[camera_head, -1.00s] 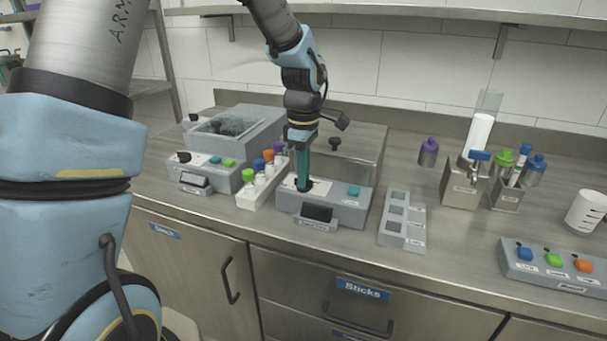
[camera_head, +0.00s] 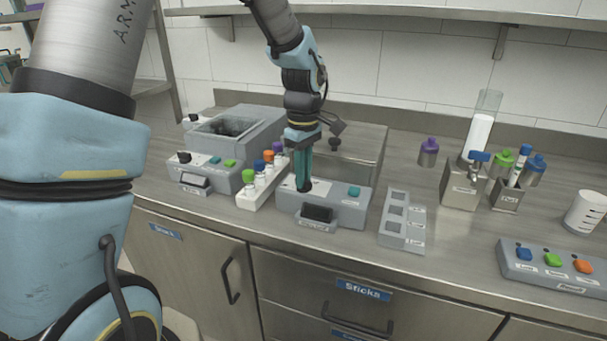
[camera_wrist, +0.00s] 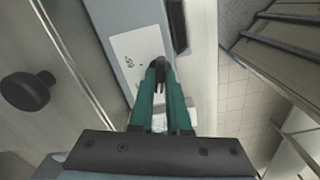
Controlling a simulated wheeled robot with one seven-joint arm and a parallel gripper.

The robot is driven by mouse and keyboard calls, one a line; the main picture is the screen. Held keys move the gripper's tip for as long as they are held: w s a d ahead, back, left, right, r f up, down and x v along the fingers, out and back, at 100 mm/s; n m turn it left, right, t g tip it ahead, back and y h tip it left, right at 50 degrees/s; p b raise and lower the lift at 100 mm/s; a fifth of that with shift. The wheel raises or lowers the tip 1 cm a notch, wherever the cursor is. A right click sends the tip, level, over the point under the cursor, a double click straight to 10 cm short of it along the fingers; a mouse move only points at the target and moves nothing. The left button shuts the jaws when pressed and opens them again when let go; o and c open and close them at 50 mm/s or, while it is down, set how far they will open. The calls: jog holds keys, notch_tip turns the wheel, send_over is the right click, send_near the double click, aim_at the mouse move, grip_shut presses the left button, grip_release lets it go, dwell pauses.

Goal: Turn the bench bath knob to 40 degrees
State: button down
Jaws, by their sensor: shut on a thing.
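The middle bench unit has a grey control panel (camera_head: 345,210) with a white dial card, a dark display (camera_head: 317,213) and a teal button (camera_head: 354,191). Its small dark knob (camera_head: 304,186) stands on the card, partly hidden by the fingers. My gripper (camera_head: 304,180) points down at it with teal fingers shut on it. In the wrist view, the fingertips of my gripper (camera_wrist: 160,66) close around the dark knob (camera_wrist: 160,75) over the white card (camera_wrist: 136,56). A printed mark shows on the card, but the knob's exact angle cannot be told.
A lidded tank (camera_head: 355,150) with a black lid knob (camera_head: 335,144) stands behind the panel. A rack of colour-capped vials (camera_head: 248,198) is close at left, beside another knobbed unit (camera_head: 205,172). An empty grey holder (camera_head: 402,222) is at right.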

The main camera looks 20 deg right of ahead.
jog(key=m, duration=0.4)
jog(key=shift+m, duration=0.3)
jog(key=shift+m+p, duration=0.4)
jog(key=shift+m, duration=1.3)
jog(key=c, duration=0.9)
grip_release()
notch_tip(320, 180, up, 11)
jog(key=shift+f+b, duration=0.1)
jog(key=shift+b, duration=0.85)
